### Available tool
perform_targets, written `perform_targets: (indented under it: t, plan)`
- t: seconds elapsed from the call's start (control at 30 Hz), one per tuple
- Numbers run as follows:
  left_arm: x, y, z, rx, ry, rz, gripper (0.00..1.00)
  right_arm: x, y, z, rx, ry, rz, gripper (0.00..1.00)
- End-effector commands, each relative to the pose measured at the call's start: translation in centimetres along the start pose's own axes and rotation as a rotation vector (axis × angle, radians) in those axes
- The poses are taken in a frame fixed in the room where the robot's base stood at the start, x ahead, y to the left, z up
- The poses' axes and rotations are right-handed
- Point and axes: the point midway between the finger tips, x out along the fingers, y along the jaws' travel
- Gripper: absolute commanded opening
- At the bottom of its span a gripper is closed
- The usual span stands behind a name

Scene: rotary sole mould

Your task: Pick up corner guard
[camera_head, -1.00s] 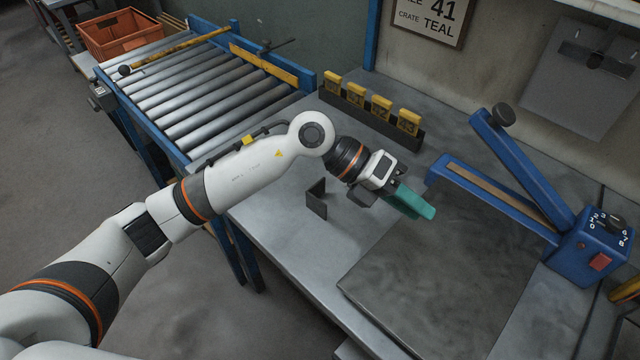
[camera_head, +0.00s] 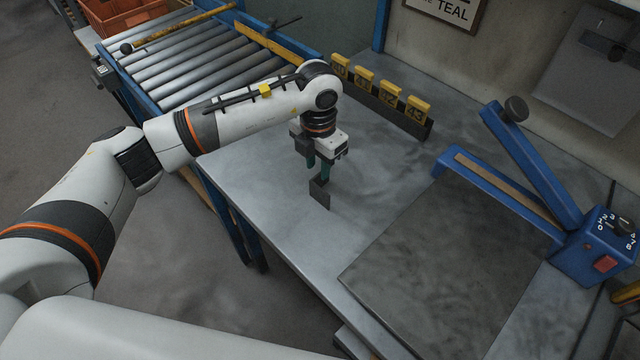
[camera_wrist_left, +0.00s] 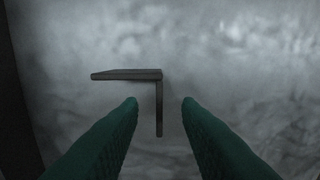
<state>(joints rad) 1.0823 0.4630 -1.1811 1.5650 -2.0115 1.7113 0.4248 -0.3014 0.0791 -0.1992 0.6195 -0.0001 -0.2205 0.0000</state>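The corner guard (camera_head: 320,193) is a small dark L-shaped piece standing on the grey bench, left of the dark mat. In the left wrist view the corner guard (camera_wrist_left: 128,75) shows from above, one leg running left and the other toward me. My left gripper (camera_head: 319,170) points down just over it, with teal fingers. In the left wrist view the open fingers of my left gripper (camera_wrist_left: 160,103) lie either side of the near leg, with gaps on both sides. Whether they have reached its height is hard to tell. My right gripper is not in view.
The grey bench (camera_head: 270,200) is clear around the guard. A dark mat (camera_head: 440,260) lies to the right, beside a blue device (camera_head: 590,245) with a raised arm. A rack with yellow number tags (camera_head: 385,105) stands behind. A roller conveyor (camera_head: 190,65) is at the back left.

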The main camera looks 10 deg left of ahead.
Motion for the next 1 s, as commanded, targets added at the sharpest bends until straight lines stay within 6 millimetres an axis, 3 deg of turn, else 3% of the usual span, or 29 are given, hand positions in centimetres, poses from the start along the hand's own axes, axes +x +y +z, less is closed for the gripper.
perform_targets:
  t: [0.3, 0.6, 0.67, 0.8, 1.0]
  plan:
    - [4.3, 0.1, 0.4, -0.001, -0.003, 0.003, 0.31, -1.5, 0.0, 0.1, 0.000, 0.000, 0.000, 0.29]
    - [5.0, 0.1, 0.4, 0.001, 0.000, 0.002, 0.31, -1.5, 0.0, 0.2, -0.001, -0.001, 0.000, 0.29]
    - [5.0, 0.1, 0.4, 0.001, 0.000, 0.002, 0.24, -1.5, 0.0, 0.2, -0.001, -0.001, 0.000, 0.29]
    - [5.0, 0.1, 0.4, 0.001, 0.000, 0.002, 0.01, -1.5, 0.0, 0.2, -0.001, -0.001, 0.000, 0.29]
    - [4.9, 0.1, 0.4, 0.001, 0.001, 0.002, 0.00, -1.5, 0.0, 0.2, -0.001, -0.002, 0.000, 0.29]
